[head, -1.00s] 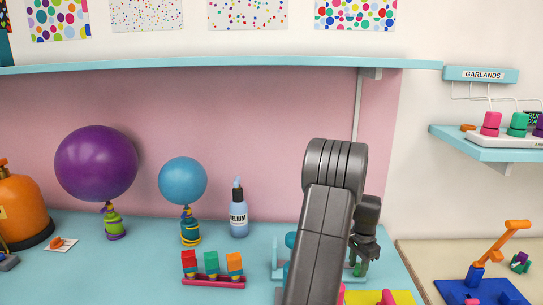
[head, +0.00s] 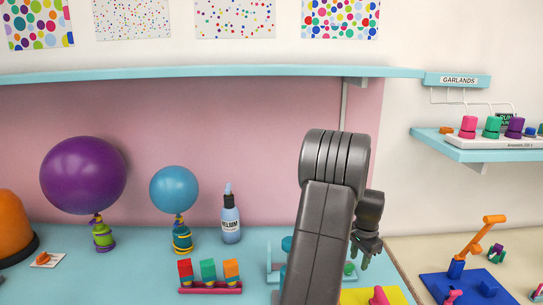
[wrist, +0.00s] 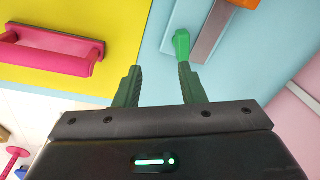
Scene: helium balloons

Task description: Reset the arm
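My gripper (wrist: 158,80) is open in the wrist view, its two green fingers apart with nothing between them. In the head view my gripper (head: 364,258) hangs at the right of my dark grey arm, near the yellow block and the light-blue stand. My arm covers part of the table's right side. In the wrist view the fingers point toward the yellow surface and the light-blue table top.
A purple balloon (head: 84,175) and a blue balloon (head: 174,189) stand left, beside a helium bottle (head: 230,215). A rack of coloured blocks (head: 210,287) sits in front. A yellow panel (head: 372,296) with a pink handle (wrist: 50,52) lies near my gripper. A shelf (head: 470,148) is at right.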

